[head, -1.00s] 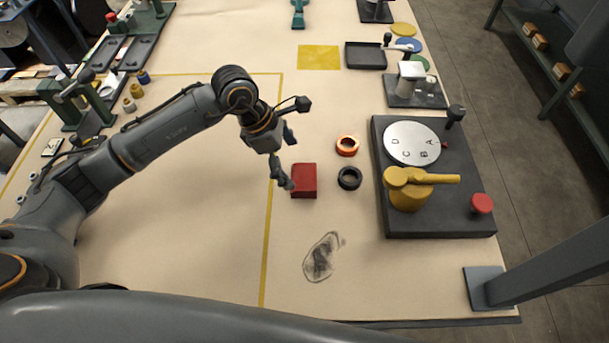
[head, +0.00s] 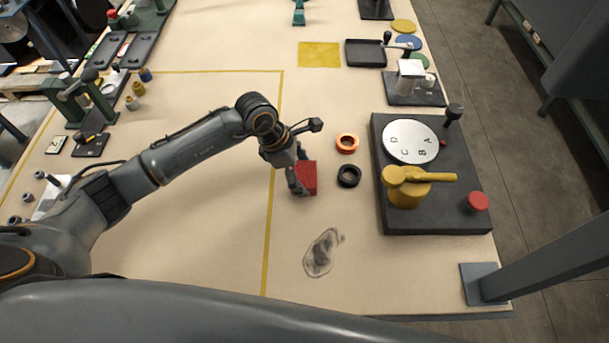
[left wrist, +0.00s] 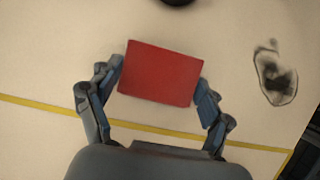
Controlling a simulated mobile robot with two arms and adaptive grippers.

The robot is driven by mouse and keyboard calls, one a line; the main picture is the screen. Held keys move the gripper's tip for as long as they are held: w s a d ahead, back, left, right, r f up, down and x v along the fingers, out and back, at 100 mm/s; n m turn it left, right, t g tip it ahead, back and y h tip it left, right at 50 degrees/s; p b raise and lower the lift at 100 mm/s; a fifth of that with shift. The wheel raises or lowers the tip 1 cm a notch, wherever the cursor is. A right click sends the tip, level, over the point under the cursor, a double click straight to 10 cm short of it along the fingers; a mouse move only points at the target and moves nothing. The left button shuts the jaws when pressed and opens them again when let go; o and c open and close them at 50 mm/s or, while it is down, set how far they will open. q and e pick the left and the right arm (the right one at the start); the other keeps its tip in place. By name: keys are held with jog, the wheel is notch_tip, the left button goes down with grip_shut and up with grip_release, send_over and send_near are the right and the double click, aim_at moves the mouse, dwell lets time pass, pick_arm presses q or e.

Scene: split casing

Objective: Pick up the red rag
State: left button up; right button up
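The red rag (head: 310,178) is a folded, block-like red square lying on the tan table, just right of the yellow line. In the left wrist view the red rag (left wrist: 160,73) lies between my left gripper's fingertips (left wrist: 159,76). One finger is at each side edge, very close to it; I cannot tell whether they touch. My left gripper (head: 302,173) is open around the rag, low over the table, and partly covers its left side in the head view. My right gripper is not in view.
An orange ring (head: 347,143) and a black ring (head: 349,176) lie just right of the rag. A dark fixture base (head: 440,220) with a yellow handle (head: 420,178) stands further right. A dark smudge (head: 321,254) marks the table below.

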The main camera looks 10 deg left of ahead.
pick_arm(q)
jog(key=shift+c, duration=1.4)
jog(key=shift+r+b, duration=0.45)
jog(key=shift+r, duration=0.25)
jog(key=w+a+r+b, duration=0.2)
jog(key=a+r, duration=0.3)
jog(key=a, duration=0.1)
jog(key=w+a+r+b, duration=0.2)
jog(key=a+r, duration=0.4)
jog(key=a, duration=0.1)
jog(key=shift+w+a+r+b, duration=0.2)
jog(key=shift+w+r+b, duration=0.1)
jog(key=shift+b, duration=0.1)
